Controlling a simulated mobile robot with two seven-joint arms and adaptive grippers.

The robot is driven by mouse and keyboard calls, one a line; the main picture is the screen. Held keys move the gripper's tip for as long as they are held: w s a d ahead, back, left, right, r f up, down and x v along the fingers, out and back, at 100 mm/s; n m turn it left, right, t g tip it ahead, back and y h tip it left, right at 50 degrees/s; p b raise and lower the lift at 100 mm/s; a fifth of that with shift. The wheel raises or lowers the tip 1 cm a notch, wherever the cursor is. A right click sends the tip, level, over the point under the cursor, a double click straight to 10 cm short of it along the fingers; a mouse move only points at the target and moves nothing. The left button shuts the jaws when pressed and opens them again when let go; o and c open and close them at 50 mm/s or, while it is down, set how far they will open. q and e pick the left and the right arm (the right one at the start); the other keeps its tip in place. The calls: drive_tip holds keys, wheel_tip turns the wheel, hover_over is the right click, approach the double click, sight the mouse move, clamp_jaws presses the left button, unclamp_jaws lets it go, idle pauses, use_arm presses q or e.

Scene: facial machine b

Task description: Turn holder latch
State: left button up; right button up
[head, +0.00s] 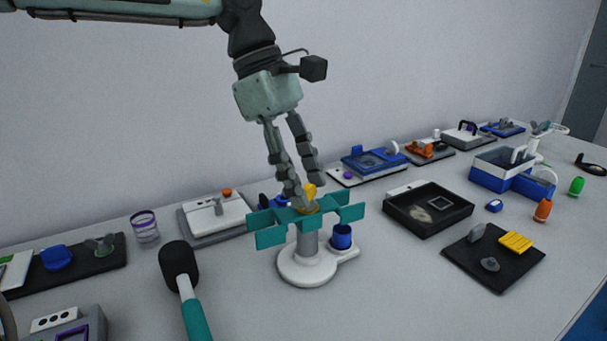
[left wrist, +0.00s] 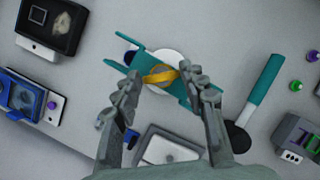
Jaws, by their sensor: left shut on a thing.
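The holder stands upright on a round white base (head: 307,266), with a grey post and a teal cross-shaped rack (head: 270,238) on top. The yellow latch (head: 309,190) sits on top of the rack at its middle; it also shows in the left wrist view (left wrist: 161,76). My left gripper (head: 303,196) comes down from above and is shut on the yellow latch, with a finger on each side of it. In the left wrist view the fingertips (left wrist: 161,71) flank the latch. The fingers partly hide the latch in the head view. My right gripper is not in view.
A blue cup (head: 341,237) sits on the side of the holder's base. A mallet-like tool (head: 179,264) with a black head and teal handle lies to the left. A black tray (head: 428,210) is at the right.

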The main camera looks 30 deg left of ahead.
use_arm(q)
drive_tip(key=m, duration=0.2)
drive_tip(key=m+g, duration=0.1)
drive_tip(key=m, duration=0.1)
drive_tip(key=shift+w+g, duration=0.15)
drive_tip(key=shift+g, duration=0.15)
drive_tip(key=shift+m+g+y, duration=0.3)
drive_tip(key=shift+m+g, duration=0.1)
drive_tip(key=shift+m, duration=0.8)
drive_tip(key=shift+w+r+m, duration=0.1)
drive_tip(key=shift+m, duration=0.3)
drive_tip(key=o, duration=1.2)
drive_tip(key=v, duration=1.2)
drive_tip(key=shift+w+d, duration=0.1)
drive_tip(key=shift+w, duration=0.05)
